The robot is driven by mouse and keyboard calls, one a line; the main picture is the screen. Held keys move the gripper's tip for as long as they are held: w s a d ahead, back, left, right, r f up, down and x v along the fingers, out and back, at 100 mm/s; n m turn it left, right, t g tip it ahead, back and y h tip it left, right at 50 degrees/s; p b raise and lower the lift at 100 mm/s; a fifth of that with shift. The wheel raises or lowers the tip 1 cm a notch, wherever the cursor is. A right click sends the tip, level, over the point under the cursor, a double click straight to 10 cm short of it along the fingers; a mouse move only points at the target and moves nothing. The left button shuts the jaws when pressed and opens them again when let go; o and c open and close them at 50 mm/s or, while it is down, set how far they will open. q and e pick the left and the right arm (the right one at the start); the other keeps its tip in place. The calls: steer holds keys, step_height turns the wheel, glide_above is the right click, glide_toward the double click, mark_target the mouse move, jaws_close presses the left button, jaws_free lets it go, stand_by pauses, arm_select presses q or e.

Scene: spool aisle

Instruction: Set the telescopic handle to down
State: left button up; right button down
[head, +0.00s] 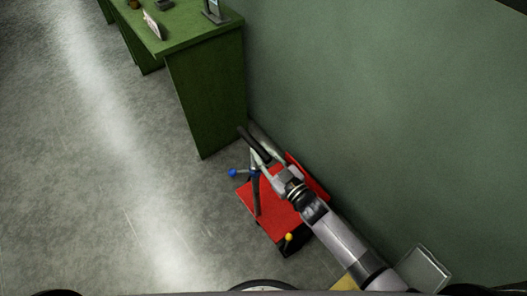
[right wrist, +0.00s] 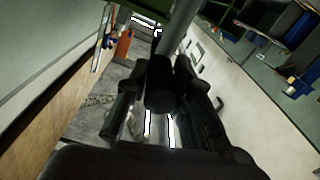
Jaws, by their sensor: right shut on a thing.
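The telescopic handle (head: 252,143) shows in the head view as a dark bar beside the green desk, above a red-topped cart (head: 275,221). My right gripper (head: 266,163) reaches it from the lower right and is shut on it. In the right wrist view, the dark fingers of the right gripper (right wrist: 172,88) close around a dark round part, with a grey tube (right wrist: 181,30) running up from it. The fingers hide part of the handle, and I cannot tell how far it is extended. My left gripper is not in view.
A blue knob (head: 232,173) and a yellow knob (head: 289,237) show at the cart. A green desk (head: 205,90) with small items stands behind it. A green wall (head: 390,110) runs close on the right. The grey floor (head: 100,180) on the left is clear.

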arm_select(q)
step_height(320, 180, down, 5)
steer(key=b, duration=0.3)
arm_select(e)
step_height(320, 180, down, 6)
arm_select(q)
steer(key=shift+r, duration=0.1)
arm_select(e)
steer(key=shift+s+f, duration=0.1)
steer(key=shift+s, duration=0.05)
steer(key=c, duration=1.8)
jaws_free()
steer(key=shift+c, duration=0.2)
steer(key=o, duration=0.4)
steer(key=shift+s+f, duration=0.1)
steer(key=shift+f, duration=0.05)
steer(key=shift+o, duration=0.2)
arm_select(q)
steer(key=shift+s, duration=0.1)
arm_select(e)
steer(key=r+v, duration=0.1)
steer(key=v, duration=1)
steer(key=shift+s+d, duration=0.2)
